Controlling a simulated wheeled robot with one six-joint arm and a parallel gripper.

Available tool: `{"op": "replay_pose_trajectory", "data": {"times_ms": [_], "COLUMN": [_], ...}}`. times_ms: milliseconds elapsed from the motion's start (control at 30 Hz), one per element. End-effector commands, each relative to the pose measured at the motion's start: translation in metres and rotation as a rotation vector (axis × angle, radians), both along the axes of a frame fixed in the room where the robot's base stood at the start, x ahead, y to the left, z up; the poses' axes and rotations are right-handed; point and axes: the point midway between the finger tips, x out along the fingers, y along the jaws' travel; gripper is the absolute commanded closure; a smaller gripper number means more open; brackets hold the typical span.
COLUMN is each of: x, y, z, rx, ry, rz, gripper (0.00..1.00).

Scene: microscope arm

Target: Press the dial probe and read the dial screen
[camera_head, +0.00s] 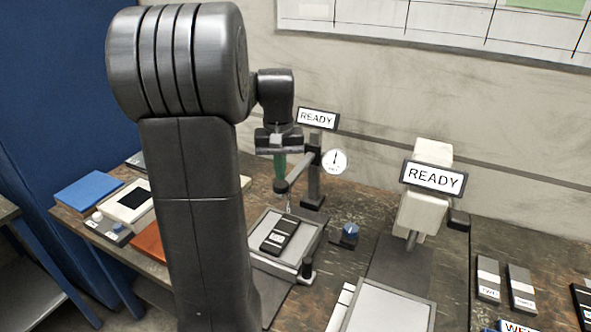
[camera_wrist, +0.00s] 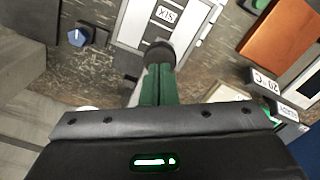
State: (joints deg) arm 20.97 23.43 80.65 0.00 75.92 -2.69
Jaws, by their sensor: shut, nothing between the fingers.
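The dial gauge has a round white face (camera_head: 334,161) with a dark needle; its small print is too small to read. Its dark arm (camera_head: 300,170) reaches left from an upright post, and a thin probe stem (camera_head: 289,204) points down from its end. The dial screen (camera_head: 317,118) on the post reads "READY". My gripper (camera_head: 280,178) is shut, its green fingers pointing down at the dark round end of the arm. In the wrist view the fingertips (camera_wrist: 158,70) overlap this dark round end (camera_wrist: 160,50); I cannot tell whether they touch.
A dark block (camera_head: 280,236) with a white label lies on a grey tray (camera_head: 312,240) below the probe. A blue knob (camera_head: 350,231) stands right of it. A microscope-like stand with a second "READY" screen (camera_head: 433,177) is further right. Labelled blocks (camera_head: 488,279) lie at far right.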

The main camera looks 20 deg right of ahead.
Motion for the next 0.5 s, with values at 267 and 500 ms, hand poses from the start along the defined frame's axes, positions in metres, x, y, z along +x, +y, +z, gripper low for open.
{"op": "replay_pose_trajectory", "data": {"times_ms": [267,500], "x": [0.0,0.0], "y": [0.0,0.0], "z": [-0.005,-0.017], "rx": [0.0,0.0], "ry": [0.0,0.0], "rz": [0.0,0.0], "gripper": [1.0,1.0]}}
